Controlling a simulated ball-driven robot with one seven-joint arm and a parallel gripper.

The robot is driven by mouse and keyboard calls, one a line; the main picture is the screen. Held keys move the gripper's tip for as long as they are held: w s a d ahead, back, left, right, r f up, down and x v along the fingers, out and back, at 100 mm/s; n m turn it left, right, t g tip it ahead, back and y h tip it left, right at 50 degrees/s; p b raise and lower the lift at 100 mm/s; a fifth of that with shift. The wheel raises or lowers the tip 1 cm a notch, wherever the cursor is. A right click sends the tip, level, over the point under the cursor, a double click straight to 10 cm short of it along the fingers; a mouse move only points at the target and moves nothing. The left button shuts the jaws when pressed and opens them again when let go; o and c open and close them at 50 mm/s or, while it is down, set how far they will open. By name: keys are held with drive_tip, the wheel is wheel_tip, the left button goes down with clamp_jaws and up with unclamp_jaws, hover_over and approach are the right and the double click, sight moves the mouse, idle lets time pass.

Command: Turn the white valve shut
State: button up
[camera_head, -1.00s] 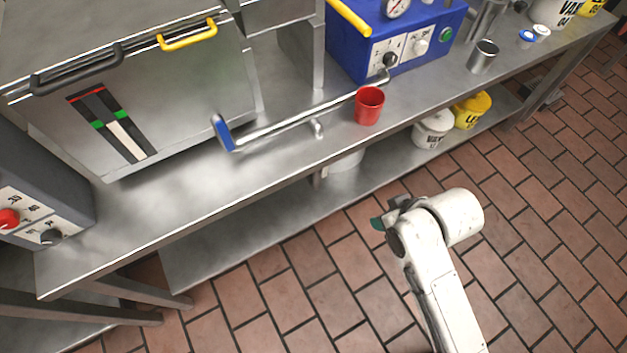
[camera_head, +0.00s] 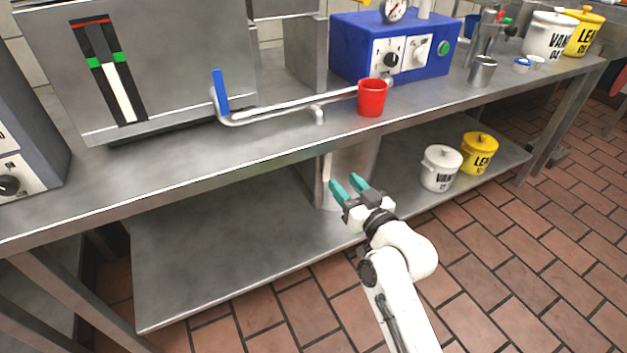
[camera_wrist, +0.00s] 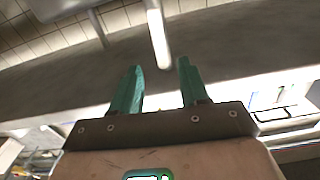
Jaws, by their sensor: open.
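A white knob (camera_head: 420,49) is on the front panel of the blue machine (camera_head: 350,38) at the back of the bench. It is the only white turning part I make out, and I cannot tell how far it is turned. A black knob (camera_head: 392,60) sits left of it. My gripper (camera_head: 346,183) has two teal fingers, apart and empty. It is below the bench top's front edge, well below and left of the white knob, touching nothing that I can see. The wrist view shows the spread fingers (camera_wrist: 158,82) with nothing between them; the knob cannot be made out there.
A red cup (camera_head: 372,98) stands near the bench edge above my gripper. A metal pipe with a blue lever (camera_head: 220,91) runs along the bench top (camera_head: 170,160). White (camera_head: 440,168) and yellow (camera_head: 479,154) pots stand on the lower shelf (camera_head: 220,265).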

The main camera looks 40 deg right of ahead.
sight(328, 164)
drive_tip(key=b+x, duration=0.2)
drive_tip(key=x, duration=0.8)
drive_tip(key=shift+w, duration=0.4)
clamp_jaws()
